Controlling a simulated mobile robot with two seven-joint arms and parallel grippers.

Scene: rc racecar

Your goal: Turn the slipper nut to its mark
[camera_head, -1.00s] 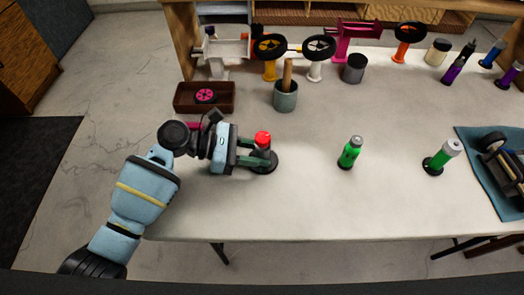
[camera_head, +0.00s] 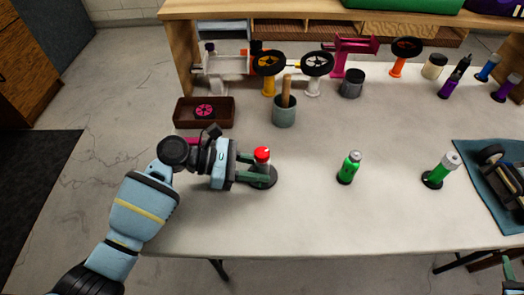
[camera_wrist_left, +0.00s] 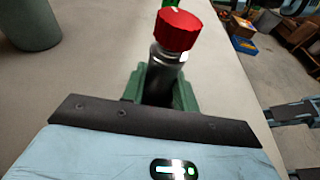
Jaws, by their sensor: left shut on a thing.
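My left gripper (camera_head: 259,168) is shut on a red-capped bottle (camera_head: 262,154) with a dark grey body, which stands upright on a dark round base. In the left wrist view the green fingers (camera_wrist_left: 163,88) are on either side of the bottle's body, below its red cap (camera_wrist_left: 177,30). A partly visible car (camera_head: 505,170) lies on a blue mat (camera_head: 483,200) at the right. I cannot pick out a slipper nut or its mark. A green finger-like piece at the lower right edge appears to be my right gripper (camera_head: 507,268); its opening cannot be seen.
A green bottle (camera_head: 349,167) and a green bottle with a silver cap (camera_head: 440,169) stand to the right. A grey-green cup (camera_head: 284,112) and a brown tray (camera_head: 186,122) with a pink wheel are behind the gripper. Wheel stands line the back. The front middle is clear.

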